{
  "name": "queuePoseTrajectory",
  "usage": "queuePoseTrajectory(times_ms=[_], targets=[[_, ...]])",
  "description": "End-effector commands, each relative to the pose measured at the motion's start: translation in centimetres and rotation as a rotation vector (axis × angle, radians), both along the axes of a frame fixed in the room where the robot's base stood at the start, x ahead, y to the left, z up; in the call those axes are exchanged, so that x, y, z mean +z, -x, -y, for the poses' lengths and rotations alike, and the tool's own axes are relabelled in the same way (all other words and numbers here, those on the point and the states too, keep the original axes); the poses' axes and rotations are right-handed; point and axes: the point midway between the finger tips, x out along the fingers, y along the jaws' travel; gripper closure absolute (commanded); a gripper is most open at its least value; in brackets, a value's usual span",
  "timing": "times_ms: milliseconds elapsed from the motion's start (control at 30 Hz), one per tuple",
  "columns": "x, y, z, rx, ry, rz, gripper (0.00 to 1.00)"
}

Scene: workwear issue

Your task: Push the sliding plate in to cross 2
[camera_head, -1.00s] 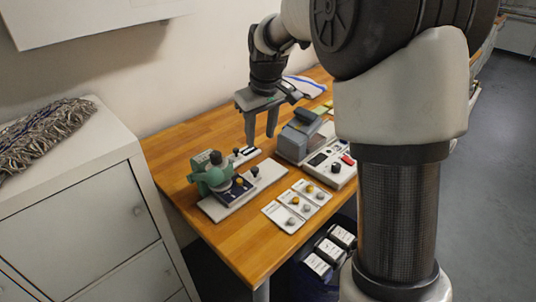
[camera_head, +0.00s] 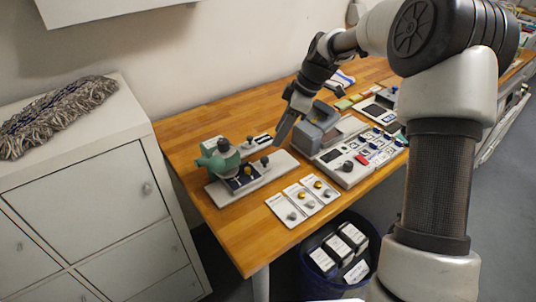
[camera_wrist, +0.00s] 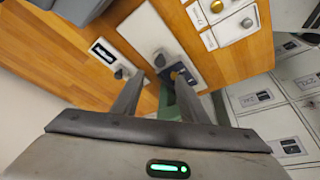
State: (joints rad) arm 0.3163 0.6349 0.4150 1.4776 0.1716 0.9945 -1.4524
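A green press-like fixture (camera_head: 220,160) stands on a long white base (camera_head: 285,163) at the left of the wooden table. A dark blue plate (camera_head: 243,181) with a yellow spot lies on the base in front of the green body; it also shows in the wrist view (camera_wrist: 181,73). A dark knob (camera_head: 265,161) stands on the base to its right. I cannot tell for sure which part is the sliding plate, and no cross marks are legible.
A white labelled strip with a knob (camera_head: 263,140) lies behind the base. White cards with yellow and grey buttons (camera_head: 303,199) lie in front. A grey device (camera_head: 318,126) and control panel (camera_head: 348,165) stand close on the right. A bin of boxes (camera_head: 340,250) is below the table edge.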

Motion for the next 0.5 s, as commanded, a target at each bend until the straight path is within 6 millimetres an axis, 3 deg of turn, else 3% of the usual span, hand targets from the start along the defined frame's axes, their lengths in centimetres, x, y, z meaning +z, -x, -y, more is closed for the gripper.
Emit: queuePoseTrajectory(times_ms=[300, 500], targets=[[-6.3, -0.4, -2.6, 0.001, 0.0, -0.003, 0.6], [-8.7, -0.7, -3.6, 0.0, 0.001, 0.0, 0.6]])
